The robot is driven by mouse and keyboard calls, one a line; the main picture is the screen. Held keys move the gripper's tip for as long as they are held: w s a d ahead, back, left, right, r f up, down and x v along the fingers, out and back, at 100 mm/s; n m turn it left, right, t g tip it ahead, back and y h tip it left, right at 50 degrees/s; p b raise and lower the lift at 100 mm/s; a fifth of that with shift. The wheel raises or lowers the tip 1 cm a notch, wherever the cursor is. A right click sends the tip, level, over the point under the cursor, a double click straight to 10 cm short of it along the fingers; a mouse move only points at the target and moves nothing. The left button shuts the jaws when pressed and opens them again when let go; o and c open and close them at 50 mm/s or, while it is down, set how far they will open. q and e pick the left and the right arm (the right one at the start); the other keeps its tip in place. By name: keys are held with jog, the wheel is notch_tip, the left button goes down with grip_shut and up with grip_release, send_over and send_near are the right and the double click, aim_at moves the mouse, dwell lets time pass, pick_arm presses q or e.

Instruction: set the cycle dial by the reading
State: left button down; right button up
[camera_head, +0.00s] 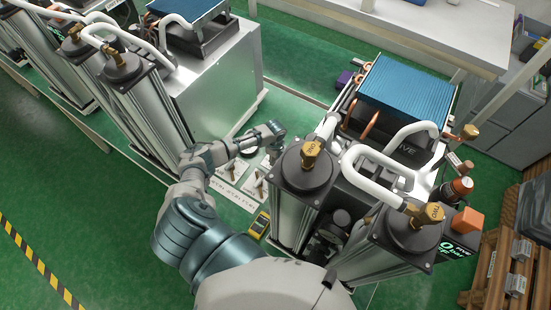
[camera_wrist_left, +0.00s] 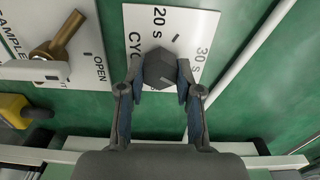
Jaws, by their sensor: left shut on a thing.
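The cycle dial is a dark faceted knob (camera_wrist_left: 160,70) on a white plate (camera_wrist_left: 196,22) in the left wrist view. The plate reads "20 s" and "30 s", with part of "CYC" beside the knob. A short black mark lies above the knob. My left gripper (camera_wrist_left: 160,80) is shut on the knob, one finger on each side. Which value the knob points at is unclear. In the head view my left gripper (camera_head: 276,129) reaches the panel between the machines; the knob is hidden there. A yellow meter (camera_head: 258,224) stands below the panel, its reading too small to read. My right gripper is not in view.
A brass lever (camera_wrist_left: 60,40) on a plate marked "SAMPLE" and "OPEN" sits left of the dial. Column tops with brass valves (camera_head: 312,150) and white pipes (camera_head: 375,170) crowd the right of my arm. A silver cabinet (camera_head: 215,85) stands behind. Green floor is clear at left.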

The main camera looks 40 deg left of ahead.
pick_arm(q)
jog(key=m, duration=0.3)
jog(key=shift+a, duration=0.2)
jog(key=shift+r+m+b, duration=0.1)
jog(key=shift+m+b, duration=0.2)
jog(key=shift+m, duration=1.2)
jog(key=shift+w, duration=0.1)
jog(key=c, duration=0.8)
grip_release()
jog(key=shift+m, duration=0.3)
notch_tip(320, 180, up, 12)
jog(key=shift+a+f, duration=0.1)
jog(key=shift+f, duration=0.05)
